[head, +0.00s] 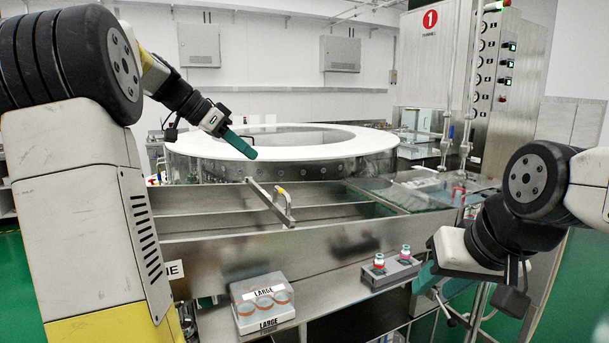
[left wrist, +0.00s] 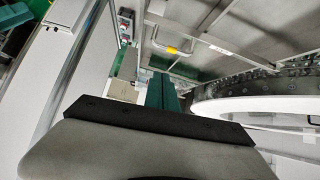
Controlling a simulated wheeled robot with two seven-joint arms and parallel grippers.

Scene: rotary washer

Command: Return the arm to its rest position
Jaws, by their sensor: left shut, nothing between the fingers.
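My left arm comes in from the left in the head view. Its gripper (head: 240,145) has green fingers closed together and empty, held in the air in front of the round white-rimmed washer (head: 330,150). The closed fingers also show in the left wrist view (left wrist: 162,92), with nothing between them. My right arm comes in from the right, low down. Its teal gripper (head: 425,280) is near the small grey vial holder (head: 392,272); its fingertips are too unclear to judge.
A steel trough (head: 250,222) with a yellow-marked handle (head: 284,205) lies below my left gripper. A clear box labelled LARGE (head: 262,302) stands at the front. A control panel (head: 485,80) stands at the back right.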

